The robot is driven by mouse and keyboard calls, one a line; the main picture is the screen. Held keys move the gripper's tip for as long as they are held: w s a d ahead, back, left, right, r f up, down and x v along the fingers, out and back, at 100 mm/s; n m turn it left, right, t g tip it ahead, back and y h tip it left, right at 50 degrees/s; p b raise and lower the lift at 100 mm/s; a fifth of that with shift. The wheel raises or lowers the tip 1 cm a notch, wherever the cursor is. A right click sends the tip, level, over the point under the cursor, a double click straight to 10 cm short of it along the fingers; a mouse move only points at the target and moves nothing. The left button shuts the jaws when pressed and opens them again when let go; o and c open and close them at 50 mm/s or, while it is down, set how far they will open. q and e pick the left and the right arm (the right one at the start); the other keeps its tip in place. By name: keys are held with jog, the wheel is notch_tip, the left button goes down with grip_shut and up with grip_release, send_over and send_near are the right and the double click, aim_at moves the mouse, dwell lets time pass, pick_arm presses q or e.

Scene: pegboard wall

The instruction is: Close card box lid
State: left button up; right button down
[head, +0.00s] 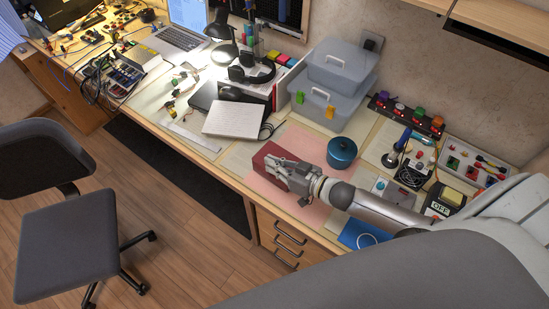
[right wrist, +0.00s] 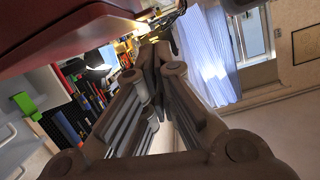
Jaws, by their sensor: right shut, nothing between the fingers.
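The card box is a dark red box (head: 263,152) on the pink mat (head: 311,151) near the front edge of the bench. My right gripper (head: 273,165) is shut and empty, with its fingers over the box and hiding much of it. I cannot tell whether the fingers touch the box, or how far the lid is open. In the right wrist view a red surface (right wrist: 60,28), likely the box, fills the upper left beside the closed fingers (right wrist: 156,58). My left gripper is not in view.
Grey storage bins (head: 325,95) are behind. A white notebook (head: 236,119) and headphones (head: 251,70) lie to the left. Electronics and a tool tray (head: 473,163) crowd the right. A chair (head: 68,240) stands on the floor.

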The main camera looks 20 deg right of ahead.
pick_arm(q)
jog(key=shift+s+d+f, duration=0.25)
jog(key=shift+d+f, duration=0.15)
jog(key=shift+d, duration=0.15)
pick_arm(e)
jog(key=shift+s+a+f+n, duration=0.15)
jog(key=shift+a+f, duration=0.1)
jog(key=shift+f, duration=0.2)
jog(key=shift+s+a+f+n, duration=0.1)
jog(key=shift+a+f+n, duration=0.1)
jog(key=shift+f, duration=0.25)
pick_arm(q)
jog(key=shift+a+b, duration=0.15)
jog(key=shift+b, duration=0.15)
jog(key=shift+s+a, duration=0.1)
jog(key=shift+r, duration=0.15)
